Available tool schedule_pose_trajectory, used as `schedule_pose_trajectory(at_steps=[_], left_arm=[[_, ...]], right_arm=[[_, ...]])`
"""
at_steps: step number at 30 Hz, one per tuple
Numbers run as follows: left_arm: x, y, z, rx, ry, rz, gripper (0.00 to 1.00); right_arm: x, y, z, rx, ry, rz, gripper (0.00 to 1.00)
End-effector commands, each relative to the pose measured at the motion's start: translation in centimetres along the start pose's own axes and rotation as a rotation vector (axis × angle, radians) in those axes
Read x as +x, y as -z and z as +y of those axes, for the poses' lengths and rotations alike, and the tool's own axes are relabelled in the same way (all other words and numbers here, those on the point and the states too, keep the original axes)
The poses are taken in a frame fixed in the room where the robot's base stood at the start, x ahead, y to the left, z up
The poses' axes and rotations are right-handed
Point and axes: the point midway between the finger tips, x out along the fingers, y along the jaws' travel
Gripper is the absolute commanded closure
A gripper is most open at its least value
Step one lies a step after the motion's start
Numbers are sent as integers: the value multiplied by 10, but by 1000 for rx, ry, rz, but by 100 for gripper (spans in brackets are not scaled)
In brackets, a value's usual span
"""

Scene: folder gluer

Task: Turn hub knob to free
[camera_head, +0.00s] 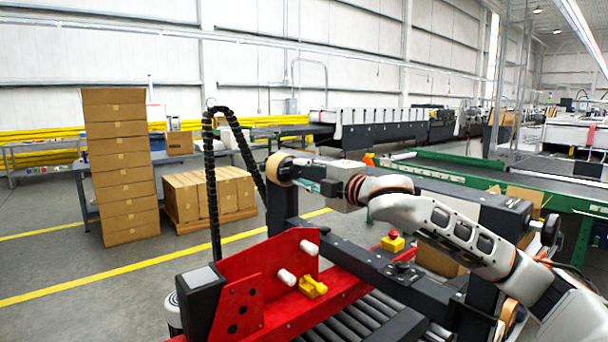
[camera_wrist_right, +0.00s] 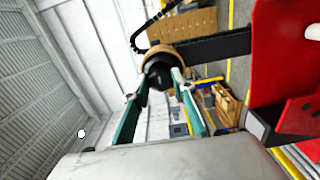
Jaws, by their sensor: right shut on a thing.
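The hub knob is a round black knob (camera_wrist_right: 158,74) at the middle of a tan tape roll (camera_wrist_right: 176,57) in the right wrist view. My right gripper (camera_wrist_right: 158,84) has its two teal fingers on either side of the knob and is shut on it. In the head view the gripper (camera_head: 298,181) reaches in from the right to the tape roll (camera_head: 273,167), on top of a black upright post. The knob's marking, if any, is too small to read. My left gripper is not in view.
A tall carton stack (camera_head: 122,165) and a loaded pallet (camera_head: 209,194) stand behind, left.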

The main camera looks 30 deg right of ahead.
Motion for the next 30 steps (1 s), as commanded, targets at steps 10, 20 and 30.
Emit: schedule_pose_trajectory(at_steps=[10,20,30], left_arm=[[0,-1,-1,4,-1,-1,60],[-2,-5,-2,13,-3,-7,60],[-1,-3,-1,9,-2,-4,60]], right_arm=[[0,0,1,1,-1,0,61],[0,0,0,0,0,0,58],[-30,-1,-2,-7,3,-2,58]])
